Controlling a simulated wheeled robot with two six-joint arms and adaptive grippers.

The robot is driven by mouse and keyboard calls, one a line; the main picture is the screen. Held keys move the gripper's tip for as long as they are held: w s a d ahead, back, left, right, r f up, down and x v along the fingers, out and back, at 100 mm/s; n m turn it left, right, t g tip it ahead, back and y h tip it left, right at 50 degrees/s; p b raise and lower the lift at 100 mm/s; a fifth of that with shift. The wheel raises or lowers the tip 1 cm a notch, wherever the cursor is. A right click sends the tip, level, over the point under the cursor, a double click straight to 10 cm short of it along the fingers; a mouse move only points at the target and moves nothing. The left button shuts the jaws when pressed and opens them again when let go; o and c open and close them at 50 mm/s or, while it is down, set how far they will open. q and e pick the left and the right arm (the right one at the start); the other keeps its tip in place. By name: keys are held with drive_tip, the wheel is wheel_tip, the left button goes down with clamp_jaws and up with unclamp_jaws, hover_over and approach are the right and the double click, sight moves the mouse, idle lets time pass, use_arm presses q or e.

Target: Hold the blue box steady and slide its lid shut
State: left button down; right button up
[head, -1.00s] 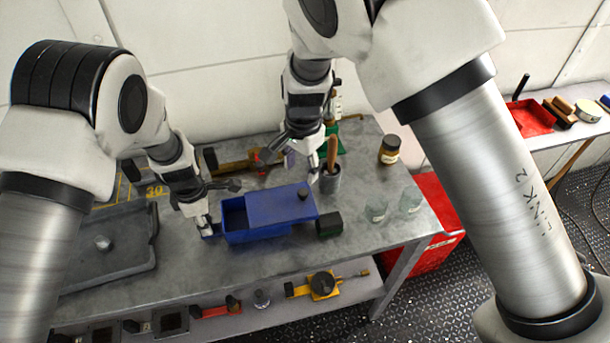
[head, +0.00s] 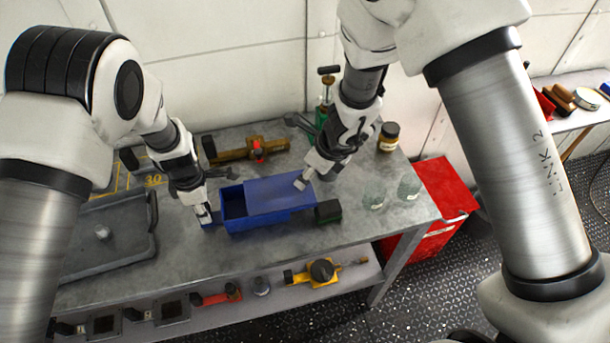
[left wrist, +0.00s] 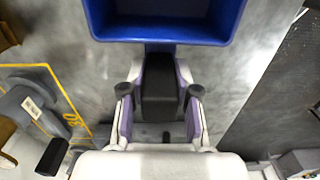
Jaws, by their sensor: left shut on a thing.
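The blue box (head: 268,222) stands on the grey bench. Its blue lid (head: 275,192) covers the right and middle part, leaving an open gap at the left end. My left gripper (head: 206,218) is at the box's left end, shut on a tab of the box; in the left wrist view its fingers (left wrist: 160,95) flank a dark piece below the box wall (left wrist: 165,32). My right gripper (head: 303,180) is at the lid's right end, its fingertips over the place of the lid's knob, which is hidden. Whether it grips the knob cannot be told.
A dark green block (head: 328,211) sits close to the box's right end. Two clear jars (head: 373,199) and an amber jar (head: 389,137) stand further right. A grey tray (head: 130,212) lies left, and a yellow-brown tool (head: 240,151) lies behind the box.

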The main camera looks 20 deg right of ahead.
sight(285, 188)
drive_tip(key=shift+x, duration=1.4)
clamp_jaws()
drive_tip(key=shift+a, duration=1.75)
unclamp_jaws()
drive_tip(key=v, duration=1.2)
drive_tip(key=shift+d, duration=0.1)
